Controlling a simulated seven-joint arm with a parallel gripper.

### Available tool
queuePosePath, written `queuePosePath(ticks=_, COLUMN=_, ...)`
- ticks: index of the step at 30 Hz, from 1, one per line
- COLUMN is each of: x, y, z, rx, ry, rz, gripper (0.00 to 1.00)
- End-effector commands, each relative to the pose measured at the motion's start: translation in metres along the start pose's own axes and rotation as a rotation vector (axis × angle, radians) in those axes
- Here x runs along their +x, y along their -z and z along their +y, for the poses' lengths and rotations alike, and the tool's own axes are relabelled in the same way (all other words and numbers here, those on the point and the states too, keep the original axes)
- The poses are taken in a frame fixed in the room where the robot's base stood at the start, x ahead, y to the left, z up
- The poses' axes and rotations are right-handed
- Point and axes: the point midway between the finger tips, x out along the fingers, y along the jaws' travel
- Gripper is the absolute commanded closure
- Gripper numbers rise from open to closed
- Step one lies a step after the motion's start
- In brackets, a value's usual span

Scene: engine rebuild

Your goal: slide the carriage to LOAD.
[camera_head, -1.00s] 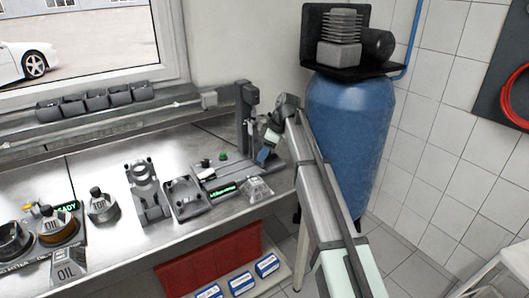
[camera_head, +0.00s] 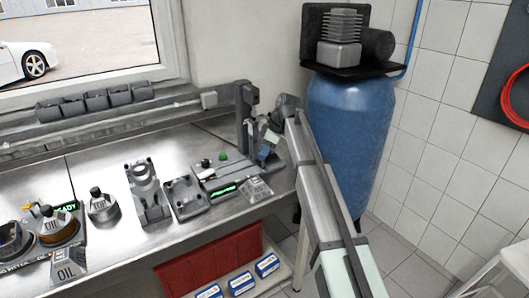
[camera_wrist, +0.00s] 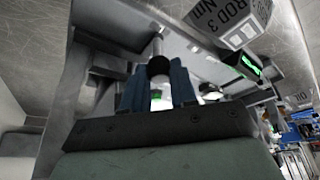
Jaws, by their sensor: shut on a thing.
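The grey fixture (camera_head: 245,160) with an upright column stands at the right end of the bench, with a small green-lit display (camera_head: 223,190) on its base. My gripper (camera_head: 266,147) is at the column's right side, fingers against the fixture. In the wrist view, my gripper's blue fingers (camera_wrist: 157,88) are shut on a dark round knob (camera_wrist: 158,66) at the end of a pale rod. The knob seems to belong to the carriage; the carriage body and any LOAD mark cannot be made out.
A packet marked ROD 3 (camera_wrist: 232,20) lies by the fixture's front; it also shows in the head view (camera_head: 257,189). A grey tray (camera_head: 184,199) and a bracket part (camera_head: 148,190) stand to the left. A blue tank (camera_head: 347,140) stands close behind my arm.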

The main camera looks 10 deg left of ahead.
Motion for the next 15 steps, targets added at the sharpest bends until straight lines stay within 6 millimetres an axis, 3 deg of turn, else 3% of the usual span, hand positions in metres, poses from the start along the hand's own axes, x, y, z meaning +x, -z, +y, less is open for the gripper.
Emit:
queuePosePath(ticks=8, x=0.0, y=0.001, z=-0.001, rx=0.0, ry=0.001, rz=0.0, gripper=1.0)
queuePosePath(ticks=15, x=0.005, y=0.011, z=-0.015, rx=-0.001, ry=0.001, rz=0.0, gripper=1.0)
